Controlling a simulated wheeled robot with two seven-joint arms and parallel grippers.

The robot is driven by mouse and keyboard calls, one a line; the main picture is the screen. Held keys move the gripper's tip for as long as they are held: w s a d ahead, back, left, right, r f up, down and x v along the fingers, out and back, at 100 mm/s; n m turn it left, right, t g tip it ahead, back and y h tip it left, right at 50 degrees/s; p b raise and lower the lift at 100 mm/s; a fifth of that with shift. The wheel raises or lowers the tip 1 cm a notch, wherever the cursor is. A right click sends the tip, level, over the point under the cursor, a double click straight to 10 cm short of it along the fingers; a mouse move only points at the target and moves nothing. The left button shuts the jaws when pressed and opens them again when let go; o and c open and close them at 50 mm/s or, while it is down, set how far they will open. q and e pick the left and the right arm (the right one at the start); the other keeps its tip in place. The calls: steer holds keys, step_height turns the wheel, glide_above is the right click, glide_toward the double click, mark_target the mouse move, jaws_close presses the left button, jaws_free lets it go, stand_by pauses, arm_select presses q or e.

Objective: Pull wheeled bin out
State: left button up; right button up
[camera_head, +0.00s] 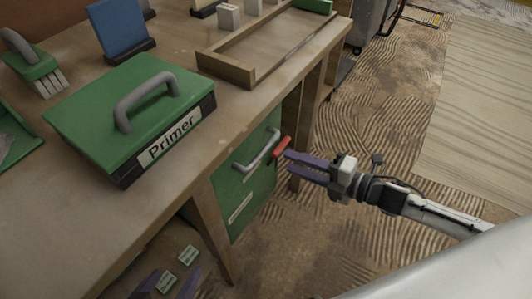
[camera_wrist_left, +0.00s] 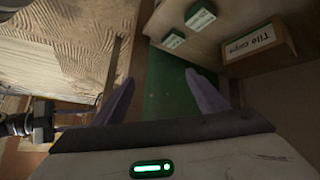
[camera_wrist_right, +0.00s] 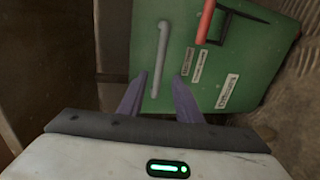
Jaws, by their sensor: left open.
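The green wheeled bin (camera_head: 250,188) stands under the workbench, with a grey bar handle (camera_head: 262,148) and a red lever (camera_head: 281,147) on its face. In the right wrist view the bin (camera_wrist_right: 240,60) fills the middle, and its handle (camera_wrist_right: 161,50) lies in line with the gap between the fingers. My right gripper (camera_head: 288,161) is open, just right of the handle in the head view; contact is not visible. My left gripper (camera_head: 177,280) is open and empty, low beside the bench. Its fingers (camera_wrist_left: 159,82) point toward a green surface. The bin's wheels are hidden.
The workbench (camera_head: 185,150) carries a green Primer case (camera_head: 130,115), a wooden tray (camera_head: 230,70) and a brush (camera_head: 35,65). A bench leg (camera_head: 215,230) stands left of the bin. A tile caps box (camera_wrist_left: 262,45) sits near the left gripper. Open floor (camera_head: 370,130) lies to the right.

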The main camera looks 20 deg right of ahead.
steer(key=b+x, duration=0.2)
steer(key=x, duration=0.6)
steer(key=shift+w+a, duration=0.3)
steer(key=shift+c, duration=0.4)
jaws_close()
